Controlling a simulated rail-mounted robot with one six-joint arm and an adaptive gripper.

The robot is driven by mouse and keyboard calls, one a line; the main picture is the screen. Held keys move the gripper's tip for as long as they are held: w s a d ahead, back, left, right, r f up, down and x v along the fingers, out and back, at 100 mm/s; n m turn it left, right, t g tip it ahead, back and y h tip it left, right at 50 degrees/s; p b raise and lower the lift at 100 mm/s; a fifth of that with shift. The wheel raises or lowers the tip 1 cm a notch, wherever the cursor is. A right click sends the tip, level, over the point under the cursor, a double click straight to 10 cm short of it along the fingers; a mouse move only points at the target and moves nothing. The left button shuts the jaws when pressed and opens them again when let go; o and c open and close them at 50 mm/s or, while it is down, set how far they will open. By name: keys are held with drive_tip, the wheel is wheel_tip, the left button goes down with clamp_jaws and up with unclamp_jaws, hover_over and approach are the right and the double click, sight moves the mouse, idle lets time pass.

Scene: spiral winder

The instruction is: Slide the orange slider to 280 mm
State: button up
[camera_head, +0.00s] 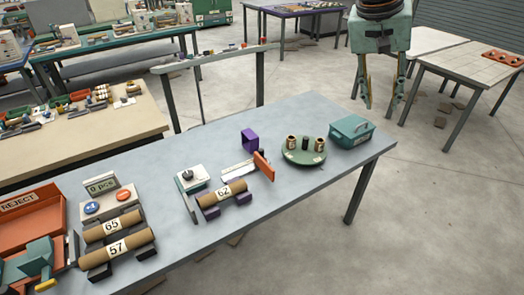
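The orange slider (264,165) is an upright orange plate on the grey-blue table. It stands at the right end of a pale, scale-like strip (238,169); any markings are too small to read. A purple block (250,139) stands just behind it. A cardboard tube labelled 62 (222,194) lies on dark supports in front of the strip. My gripper (381,101) hangs at the upper right, past the table's far right corner. Its two fingers are apart, with nothing between them. It is well away from the slider.
A round green tray (304,157) with small spools and a teal box (351,131) stand right of the slider. Tubes 65 (112,226) and 57 (117,247), a counter (101,187) and a red reject bin (31,219) are left. The table's front right is clear.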

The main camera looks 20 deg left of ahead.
drive_tip(key=w+a+f+m, duration=0.1)
drive_tip(key=w+a+f, duration=0.2)
drive_tip(key=a, duration=0.3)
drive_tip(key=w+a+f+m, duration=0.1)
drive_tip(key=w+a+f, duration=0.25)
drive_tip(key=a, duration=0.25)
drive_tip(key=m+p, duration=0.1)
drive_tip(key=m, duration=0.4)
hover_over(261, 149)
drive_tip(key=s+a, duration=0.3)
drive_tip(key=s, duration=0.1)
wheel_tip(261, 149, down, 23)
drive_tip(key=shift+d+r, duration=0.15)
drive_tip(key=shift+r, duration=0.05)
drive_tip(key=shift+s, duration=0.1)
drive_tip(key=shift+w+x, duration=0.15)
drive_tip(key=shift+x, duration=3.3)
drive_tip(key=shift+w+x, duration=0.1)
drive_tip(key=shift+x, duration=3.35)
drive_tip(key=shift+a, duration=0.2)
clamp_jaws()
